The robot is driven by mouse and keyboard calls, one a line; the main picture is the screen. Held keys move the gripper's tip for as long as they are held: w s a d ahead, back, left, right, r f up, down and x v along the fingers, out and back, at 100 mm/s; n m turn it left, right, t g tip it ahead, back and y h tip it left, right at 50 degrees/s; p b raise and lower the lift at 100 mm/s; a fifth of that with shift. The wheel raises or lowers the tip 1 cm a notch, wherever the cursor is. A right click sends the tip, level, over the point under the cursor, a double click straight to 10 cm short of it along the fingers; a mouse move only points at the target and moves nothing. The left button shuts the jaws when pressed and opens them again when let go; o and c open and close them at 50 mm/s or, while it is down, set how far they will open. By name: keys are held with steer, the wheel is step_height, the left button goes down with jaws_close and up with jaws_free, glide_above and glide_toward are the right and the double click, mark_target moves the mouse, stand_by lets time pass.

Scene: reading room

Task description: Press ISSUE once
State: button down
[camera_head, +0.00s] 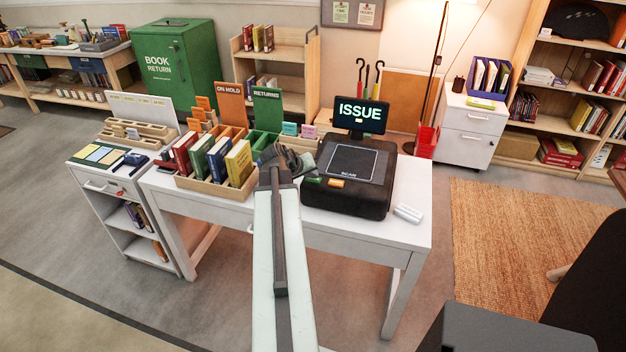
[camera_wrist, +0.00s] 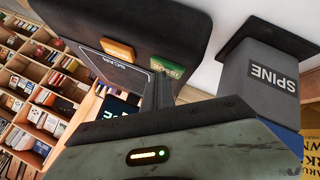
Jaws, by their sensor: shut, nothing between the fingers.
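The black scan machine (camera_head: 350,185) stands on the white desk, with a screen (camera_head: 360,115) reading ISSUE. A green button (camera_head: 313,180) and an orange button (camera_head: 337,183) sit on its front edge. In the wrist view the green button (camera_wrist: 168,68) carries lettering that looks like ISSUE, and the orange button (camera_wrist: 117,49) is to its left. My gripper (camera_wrist: 158,82) is shut and empty, its tip close to the green button. Whether it touches cannot be told.
A grey block labelled SPINE (camera_wrist: 262,80) is close to my gripper's right in the wrist view. A tray of books (camera_head: 215,185) stands left of my arm. A small white object (camera_head: 408,213) lies right of the machine on open desk.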

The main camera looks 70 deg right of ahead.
mark_target(312, 180)
steer(key=shift+r, duration=0.1)
steer(key=shift+r+p, duration=0.8)
steer(key=shift+p, duration=0.1)
step_height(312, 180, up, 5)
steer(key=p, duration=0.5)
stand_by(0.3)
